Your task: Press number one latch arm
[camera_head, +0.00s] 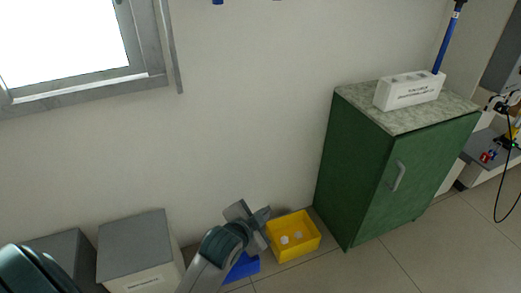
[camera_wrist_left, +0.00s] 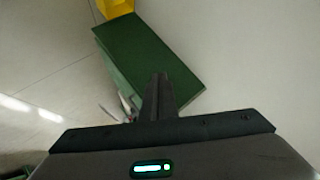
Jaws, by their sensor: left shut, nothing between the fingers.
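I cannot make out a latch arm marked number one in either view. My left gripper (camera_head: 266,213) is low in front of the wall, beside the yellow bin in the head view. Its fingers are shut with nothing between them, which also shows in the left wrist view (camera_wrist_left: 158,92). A white block (camera_head: 410,91) with holes and a printed label sits on the green cabinet (camera_head: 362,180). A blue rod (camera_head: 446,45) stands tilted in the block's right end. My right gripper is not in view.
A yellow bin (camera_head: 308,252) with small white pieces stands on the floor by the cabinet. A blue bin (camera_head: 247,268) is partly behind my left arm. Grey-topped boxes (camera_head: 135,237) stand at lower left. A dark device with a cable (camera_head: 504,107) is at far right.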

